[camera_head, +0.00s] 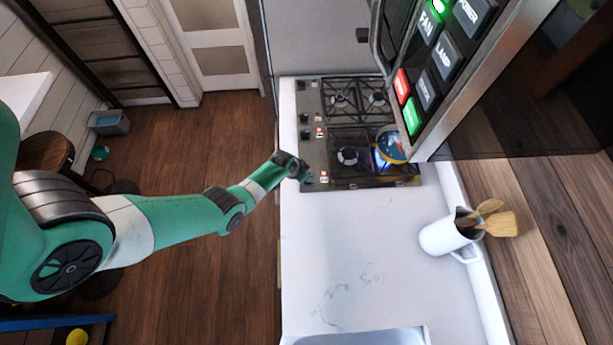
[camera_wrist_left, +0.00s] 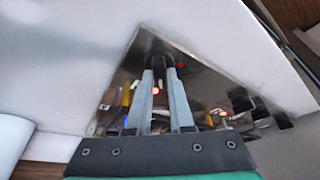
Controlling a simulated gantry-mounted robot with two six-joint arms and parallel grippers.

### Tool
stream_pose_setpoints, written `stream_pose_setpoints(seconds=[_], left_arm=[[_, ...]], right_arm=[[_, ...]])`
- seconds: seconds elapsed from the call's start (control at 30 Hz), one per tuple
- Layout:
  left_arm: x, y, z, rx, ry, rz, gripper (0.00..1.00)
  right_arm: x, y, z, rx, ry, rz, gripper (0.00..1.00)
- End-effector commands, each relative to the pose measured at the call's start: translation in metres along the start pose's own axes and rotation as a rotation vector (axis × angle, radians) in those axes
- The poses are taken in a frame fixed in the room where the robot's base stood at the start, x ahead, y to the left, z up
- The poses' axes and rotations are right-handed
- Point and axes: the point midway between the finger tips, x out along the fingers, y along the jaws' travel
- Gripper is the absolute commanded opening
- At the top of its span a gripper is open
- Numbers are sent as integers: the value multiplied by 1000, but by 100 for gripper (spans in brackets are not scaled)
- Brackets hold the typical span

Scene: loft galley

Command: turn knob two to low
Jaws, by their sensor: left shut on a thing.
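The stove (camera_head: 314,155) is a steel hob set in the white counter, with a row of dark knobs along its left edge. My left gripper (camera_head: 302,174) is at the lower end of that row in the head view. In the left wrist view its fingers (camera_wrist_left: 165,74) are shut on a dark knob (camera_wrist_left: 161,63), with a small red light just below. The gripper hides most of this knob in the head view, and I cannot read its number or setting. Other knobs (camera_head: 304,133) stand farther up the row; some also show in the left wrist view (camera_wrist_left: 240,100). My right gripper is not in view.
A blue and yellow pot (camera_head: 391,146) stands on the lower right burner, with a blue glow beside it. A white jug (camera_head: 441,238) with wooden utensils is at the counter's right. A panel with FAN and LAMP buttons (camera_head: 447,58) overhangs the upper right. Counter below the stove is clear.

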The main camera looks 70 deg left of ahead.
Motion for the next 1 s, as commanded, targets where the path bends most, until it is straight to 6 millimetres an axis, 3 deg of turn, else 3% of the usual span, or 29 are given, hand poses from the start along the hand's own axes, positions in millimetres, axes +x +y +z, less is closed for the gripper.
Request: stream_pose_setpoints(seconds=[0.6, 0.63, 0.77, 1.0], left_arm=[[0, 0, 1, 45, -3, 18, 0], [0, 0, 1, 45, -3, 18, 25], [0, 0, 1, 44, -3, 18, 49], [0, 0, 0, 44, -2, 18, 50]], right_arm=[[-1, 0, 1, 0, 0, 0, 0], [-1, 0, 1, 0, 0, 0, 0], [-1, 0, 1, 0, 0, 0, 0], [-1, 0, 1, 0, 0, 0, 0]])
